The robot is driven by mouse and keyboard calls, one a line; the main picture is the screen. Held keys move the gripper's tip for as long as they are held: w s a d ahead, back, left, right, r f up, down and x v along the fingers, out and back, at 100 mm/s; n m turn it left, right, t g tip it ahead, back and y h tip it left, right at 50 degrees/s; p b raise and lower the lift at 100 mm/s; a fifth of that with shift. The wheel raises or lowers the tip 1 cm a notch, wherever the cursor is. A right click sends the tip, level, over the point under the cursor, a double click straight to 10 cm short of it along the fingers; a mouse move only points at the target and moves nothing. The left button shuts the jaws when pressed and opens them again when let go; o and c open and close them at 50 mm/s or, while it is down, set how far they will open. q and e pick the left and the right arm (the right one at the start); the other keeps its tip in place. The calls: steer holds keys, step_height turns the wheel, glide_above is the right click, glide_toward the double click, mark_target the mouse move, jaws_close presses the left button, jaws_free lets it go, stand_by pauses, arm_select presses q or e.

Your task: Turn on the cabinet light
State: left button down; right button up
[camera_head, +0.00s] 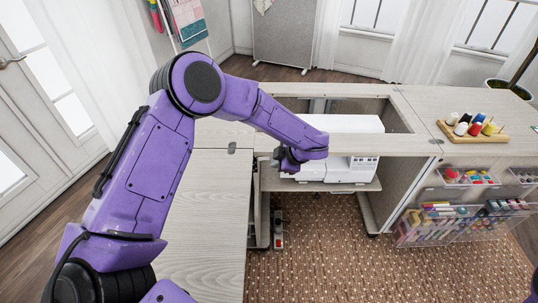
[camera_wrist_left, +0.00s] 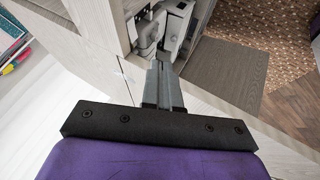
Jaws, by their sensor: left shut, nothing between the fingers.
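The sewing cabinet (camera_head: 420,98) is pale wood with an open recess in its top. A white sewing machine (camera_head: 352,135) sits on a lowered shelf inside it. My left gripper (camera_head: 284,163) reaches over the cabinet's left part, at the near edge of the recess. In the left wrist view its fingers (camera_wrist_left: 163,82) are together and empty, pointing into the cabinet opening beside a pale wooden panel. I cannot make out a light or its switch in either view. Whether the fingertips touch anything is unclear. My right gripper is not in view.
A wooden tray of thread spools (camera_head: 472,132) stands on the cabinet's right top. Clear bins of sewing supplies (camera_head: 462,220) hang on the right front. A foot pedal (camera_head: 279,230) is on the patterned rug (camera_head: 370,262). The left tabletop (camera_head: 205,235) is bare.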

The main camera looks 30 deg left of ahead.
mark_target(260, 158)
arm_select(q)
steer(key=w+a+f+p, duration=0.1)
steer(key=w+a+f, duration=0.2)
steer(key=a+f, duration=0.3)
steer(key=shift+w+a+f+p, duration=0.35)
steer(key=shift+a+f+p, duration=0.05)
steer(key=shift+a, duration=0.55)
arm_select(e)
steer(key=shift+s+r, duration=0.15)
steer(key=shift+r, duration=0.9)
arm_select(q)
steer(key=shift+a, duration=0.1)
steer(key=shift+w+a+r+m+t, duration=0.1)
steer(key=shift+a+m+t, duration=0.15)
steer(key=shift+m+t, duration=0.25)
steer(key=shift+a+r+m+t+h+p, duration=0.15)
steer(key=shift+m+t+h+p, duration=0.2)
steer(key=shift+m, duration=0.65)
steer(key=shift+w, duration=0.1)
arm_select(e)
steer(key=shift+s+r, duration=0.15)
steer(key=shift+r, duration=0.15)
arm_select(q)
steer(key=shift+w, duration=0.1)
